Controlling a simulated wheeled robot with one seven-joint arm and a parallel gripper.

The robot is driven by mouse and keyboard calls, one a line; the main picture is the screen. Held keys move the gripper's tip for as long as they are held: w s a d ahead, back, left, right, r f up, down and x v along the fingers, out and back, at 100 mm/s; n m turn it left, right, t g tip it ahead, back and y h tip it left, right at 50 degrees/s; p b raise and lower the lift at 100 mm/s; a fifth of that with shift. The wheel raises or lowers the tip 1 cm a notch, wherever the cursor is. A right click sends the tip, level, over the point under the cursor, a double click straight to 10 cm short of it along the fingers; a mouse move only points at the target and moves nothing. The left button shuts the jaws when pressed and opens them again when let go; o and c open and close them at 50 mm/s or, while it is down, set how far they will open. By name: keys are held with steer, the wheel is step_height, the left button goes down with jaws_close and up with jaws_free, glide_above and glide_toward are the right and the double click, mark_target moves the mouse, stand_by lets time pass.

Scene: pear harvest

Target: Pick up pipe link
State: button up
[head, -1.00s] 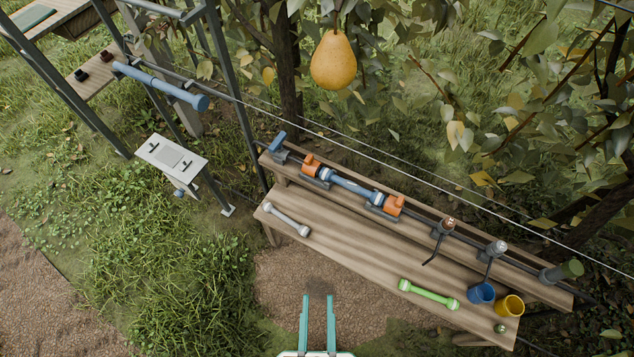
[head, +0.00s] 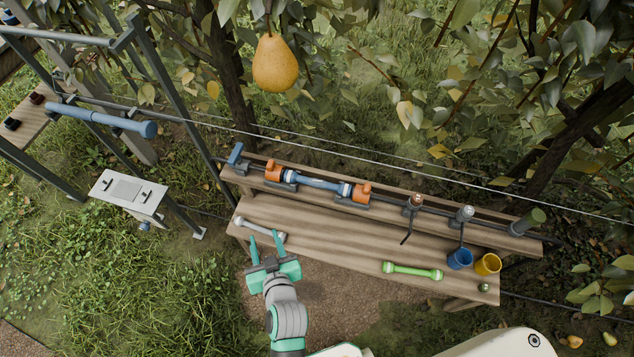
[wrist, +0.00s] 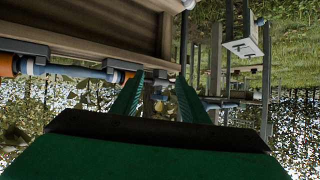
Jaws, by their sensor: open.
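A grey dumbbell-shaped link (head: 258,228) lies on the left end of the lower bench board. A similar green link (head: 414,271) lies farther right on the same board. The task does not say which one is the pipe link. My gripper (head: 264,236) is open, with its teal fingers apart at the bench's front left edge. In the head view its fingertips overlap the right half of the grey link; I cannot tell their height above it. In the wrist view both green fingers (wrist: 158,90) show apart, with no link clearly seen between them.
A blue pipe (head: 318,183) between orange valves sits on the raised rear board (head: 395,201). Blue (head: 460,259) and yellow (head: 487,264) cups stand at the bench's right. A white panel (head: 128,190) stands left, and a pear (head: 275,63) hangs above. The bench's middle is clear.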

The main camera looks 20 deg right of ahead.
steer(key=w+d+r+n+y, duration=0.2)
steer(key=w+n, duration=0.1)
steer(key=w, duration=0.6)
steer(key=n+g, duration=0.8)
steer(key=n, duration=0.1)
glide_toward(318, 183)
steer(key=shift+f, duration=0.5)
steer(key=shift+w+f, duration=0.1)
steer(key=shift+w, duration=0.05)
steer(key=shift+w+a+f, duration=0.1)
steer(key=shift+w+f, duration=0.1)
steer(key=shift+f, duration=0.1)
steer(key=shift+x, duration=0.85)
